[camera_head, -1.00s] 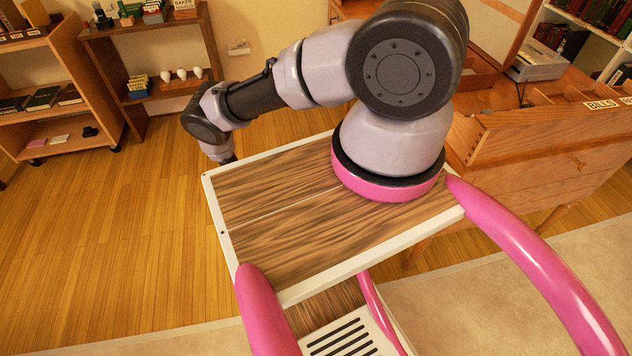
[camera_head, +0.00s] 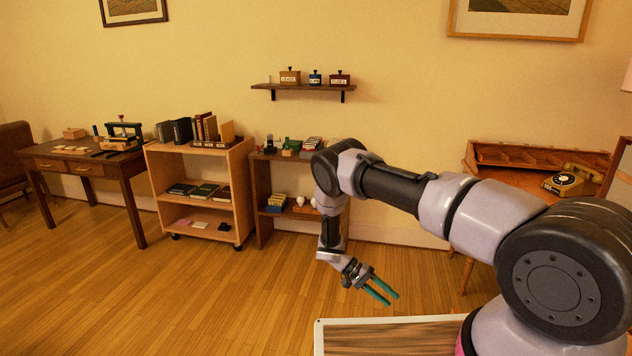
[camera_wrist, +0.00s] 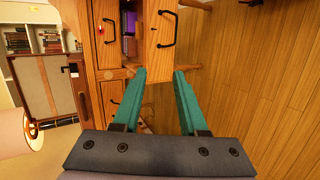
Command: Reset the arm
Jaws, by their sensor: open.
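My gripper (camera_head: 382,290) hangs at the end of my bent arm in the head view, over the wooden floor and beyond my wood-topped base. Its two green fingers are apart with nothing between them. The fingers also show in the wrist view (camera_wrist: 160,85), spread and empty. Beyond them in that view is a wooden desk with an open drawer (camera_wrist: 158,35) that has a black handle. Purple and dark items show beside that drawer.
A writing desk (camera_head: 510,178) with a telephone (camera_head: 565,182) stands at the right. A rolling bookcase (camera_head: 195,163), a low shelf (camera_head: 264,220) and a table (camera_head: 115,165) line the wall. A wall shelf (camera_head: 300,88) holds small boxes. The floor (camera_head: 200,300) at left is clear.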

